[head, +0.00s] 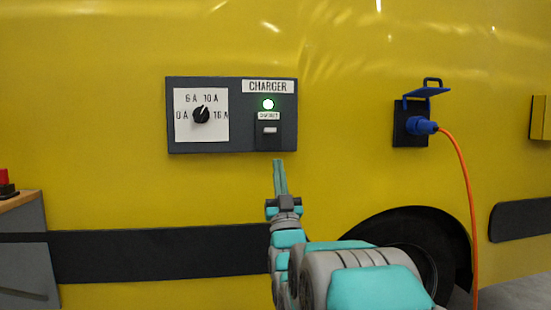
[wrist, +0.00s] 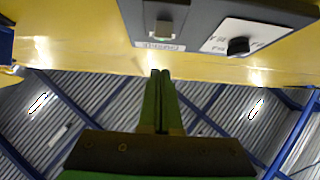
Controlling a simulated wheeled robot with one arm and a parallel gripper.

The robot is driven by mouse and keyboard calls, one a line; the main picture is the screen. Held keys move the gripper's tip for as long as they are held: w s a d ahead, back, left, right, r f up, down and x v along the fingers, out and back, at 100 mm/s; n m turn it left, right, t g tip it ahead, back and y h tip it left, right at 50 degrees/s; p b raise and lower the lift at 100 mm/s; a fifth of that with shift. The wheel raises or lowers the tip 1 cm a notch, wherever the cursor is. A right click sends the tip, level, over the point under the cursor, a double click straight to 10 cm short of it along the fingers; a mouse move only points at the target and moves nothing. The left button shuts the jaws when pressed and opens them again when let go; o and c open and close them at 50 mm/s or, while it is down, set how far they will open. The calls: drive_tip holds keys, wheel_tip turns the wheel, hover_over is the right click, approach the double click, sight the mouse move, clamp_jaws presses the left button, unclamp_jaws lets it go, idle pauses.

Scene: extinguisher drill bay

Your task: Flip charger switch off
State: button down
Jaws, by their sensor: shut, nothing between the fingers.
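The charger panel (head: 232,139) is a dark plate on the yellow vehicle side, labelled CHARGER. In the wrist view, which looks upside down, the switch (wrist: 163,27) is above the fingertips. A black rotary knob (head: 201,115) on a white dial points near 10 A. My gripper (head: 279,163) is shut and empty, its fingertips appearing just below the switch in the head view. The fingers also show in the wrist view (wrist: 160,74). Contact with the panel cannot be told.
A blue plug (head: 425,127) sits in a socket with a raised blue cover at the right, and an orange cable (head: 467,190) hangs from it. A wheel is at lower right. A cabinet (head: 22,240) stands at the left edge.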

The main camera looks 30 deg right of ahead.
sight(273, 142)
drive_tip(key=x, duration=0.6)
drive_tip(key=w+f+x, duration=0.1)
drive_tip(key=x, duration=0.2)
drive_tip(key=shift+w+d+r, duration=0.2)
drive_tip(key=shift+w+r, duration=0.05)
drive_tip(key=shift+w, duration=0.05)
drive_tip(key=shift+w+d+f, duration=0.15)
drive_tip(key=shift+w+f, duration=0.1)
drive_tip(key=shift+w, duration=0.3)
drive_tip(key=shift+w+d+f, duration=0.15)
drive_tip(key=shift+w+f, duration=0.1)
drive_tip(key=shift+w, duration=0.25)
